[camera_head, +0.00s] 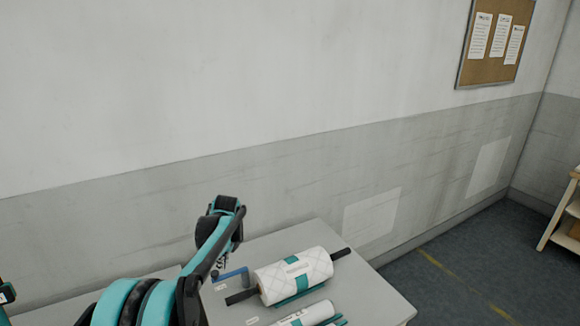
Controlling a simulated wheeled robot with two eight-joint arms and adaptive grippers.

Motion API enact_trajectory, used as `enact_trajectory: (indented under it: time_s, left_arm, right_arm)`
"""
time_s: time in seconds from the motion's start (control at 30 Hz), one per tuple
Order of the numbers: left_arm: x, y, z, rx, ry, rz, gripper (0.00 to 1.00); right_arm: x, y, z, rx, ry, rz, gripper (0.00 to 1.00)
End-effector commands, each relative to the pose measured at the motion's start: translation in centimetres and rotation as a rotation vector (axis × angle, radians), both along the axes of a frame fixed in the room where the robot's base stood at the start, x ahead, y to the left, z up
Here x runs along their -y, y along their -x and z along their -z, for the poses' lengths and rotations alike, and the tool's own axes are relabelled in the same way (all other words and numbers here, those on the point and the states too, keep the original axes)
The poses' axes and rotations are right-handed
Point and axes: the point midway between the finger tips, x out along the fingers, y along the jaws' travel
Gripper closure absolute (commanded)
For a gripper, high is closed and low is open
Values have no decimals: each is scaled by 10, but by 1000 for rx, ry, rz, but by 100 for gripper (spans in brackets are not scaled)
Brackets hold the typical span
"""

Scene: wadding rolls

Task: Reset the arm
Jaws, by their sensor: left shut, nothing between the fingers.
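My left arm rises from the lower left corner. The fingers are together with nothing held. A white quilted wadding roll (309,268) with a teal band lies on the table to the right of the gripper, apart from it. A dark rod sticks out of both its ends. My right gripper is not in view.
A second white roll (305,316) is cut off by the bottom edge. A small blue bracket (234,274) stands between the arm and the roll. The grey wall is behind the table; a wooden shelf (562,226) is far right. Open floor lies to the right.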

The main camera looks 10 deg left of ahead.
Motion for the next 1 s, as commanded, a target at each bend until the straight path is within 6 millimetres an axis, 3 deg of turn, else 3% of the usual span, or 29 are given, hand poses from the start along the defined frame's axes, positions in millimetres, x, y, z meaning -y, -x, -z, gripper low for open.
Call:
enact_trajectory:
  time_s: [0.17,0.3,0.47,0.63,0.8,1.0]
  left_arm:
    - [21,43,-32,126,66,-254,100]
    - [41,91,-54,249,160,-528,100]
    - [62,150,-63,369,294,-841,100]
    - [81,214,-54,465,464,-1175,100]
    - [97,268,-30,519,647,-1491,100]
    - [107,304,-3,531,799,-1736,100]
  right_arm:
    - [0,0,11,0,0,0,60]
    - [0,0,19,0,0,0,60]
    - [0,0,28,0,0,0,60]
    - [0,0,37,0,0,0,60]
    - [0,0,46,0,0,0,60]
    - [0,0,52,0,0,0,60]
